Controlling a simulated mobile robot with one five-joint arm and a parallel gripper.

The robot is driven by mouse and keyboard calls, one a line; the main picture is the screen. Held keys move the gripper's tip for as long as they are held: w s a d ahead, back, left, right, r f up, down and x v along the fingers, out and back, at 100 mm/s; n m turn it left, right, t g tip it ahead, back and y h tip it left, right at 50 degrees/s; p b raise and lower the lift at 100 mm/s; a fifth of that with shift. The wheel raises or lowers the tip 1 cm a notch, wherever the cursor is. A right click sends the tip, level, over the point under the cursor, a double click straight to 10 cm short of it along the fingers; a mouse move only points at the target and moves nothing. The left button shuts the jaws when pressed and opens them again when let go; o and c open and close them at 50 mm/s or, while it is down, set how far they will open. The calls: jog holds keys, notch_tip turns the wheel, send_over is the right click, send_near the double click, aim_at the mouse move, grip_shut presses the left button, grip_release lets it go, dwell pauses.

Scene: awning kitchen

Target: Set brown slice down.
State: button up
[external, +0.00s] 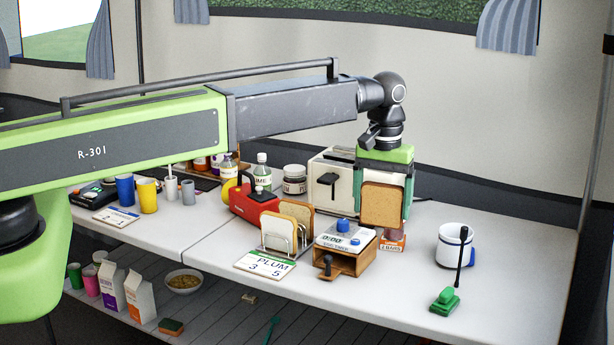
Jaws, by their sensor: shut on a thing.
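My gripper (385,182) points down over the right part of the table and is shut on the brown slice (382,204). The slice hangs upright, its broad face toward the camera, in front of the green and grey fingers. It is above the tabletop, just behind and right of the egg timer (341,241). A wire rack (284,243) to the left holds paler bread slices (297,216) upright. A cream toaster (332,179) stands behind and left of the held slice.
A small orange-labelled item (392,243) stands below my gripper. A white mug (454,245) and a green brush-like tool (446,300) are at the right. A PLUM card (265,264) lies before the rack. The table front right (400,290) is clear.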

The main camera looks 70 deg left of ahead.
jog(key=w+d+f+m+b, duration=0.1)
jog(key=w+d+f+b, duration=0.15)
jog(key=d, duration=0.75)
jog(key=w+a+f+b, duration=0.1)
jog(key=a+f+b, duration=0.1)
jog(key=a, duration=0.1)
jog(key=w+a+f+b, duration=0.1)
jog(key=a+f+b, duration=0.1)
jog(key=a+f, duration=0.1)
jog(key=w+a+f+b, duration=0.1)
jog(key=a+f+b, duration=0.1)
jog(key=a, duration=0.3)
jog(key=shift+w+a+f+b, duration=0.1)
jog(key=shift+a+f+b, duration=0.05)
jog(key=shift+f+b, duration=0.2)
jog(key=shift+a, duration=0.2)
notch_tip(320, 180, down, 4)
jog(key=b, duration=0.4)
jog(key=shift+f, duration=0.2)
jog(key=shift+r, duration=0.25)
jog(key=shift+f, duration=0.2)
jog(key=o, duration=0.9)
jog(key=shift+c, duration=0.2)
jog(key=shift+r, duration=0.1)
